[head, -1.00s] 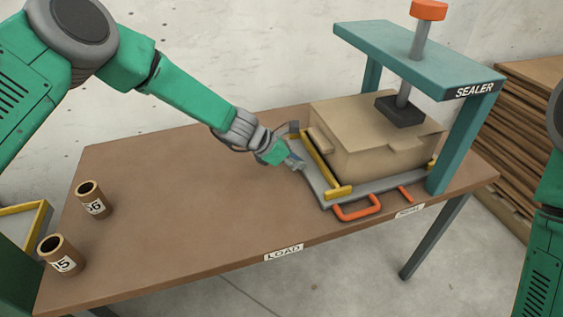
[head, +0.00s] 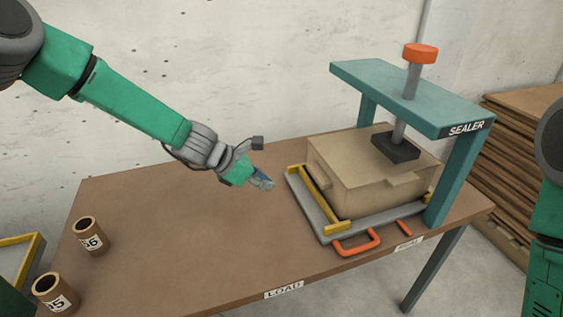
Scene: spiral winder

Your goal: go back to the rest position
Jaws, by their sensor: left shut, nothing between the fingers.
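My left gripper (head: 262,183) is shut and empty. It hangs above the brown table (head: 190,230), left of the sealer's tray and apart from it. The cardboard box (head: 350,182) sits on the grey tray (head: 313,212) between yellow rails, under the teal sealer (head: 400,85). The sealer's dark press pad (head: 396,148) is down at the box top. My right arm shows only as a green part at the right edge; its gripper is out of view.
Two brown tubes with number labels stand at the table's left end, one farther back (head: 90,236) and one near the front (head: 54,292). An orange handle (head: 357,243) sticks out at the tray's front. Stacked boards (head: 510,180) lie behind right. The table's middle is clear.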

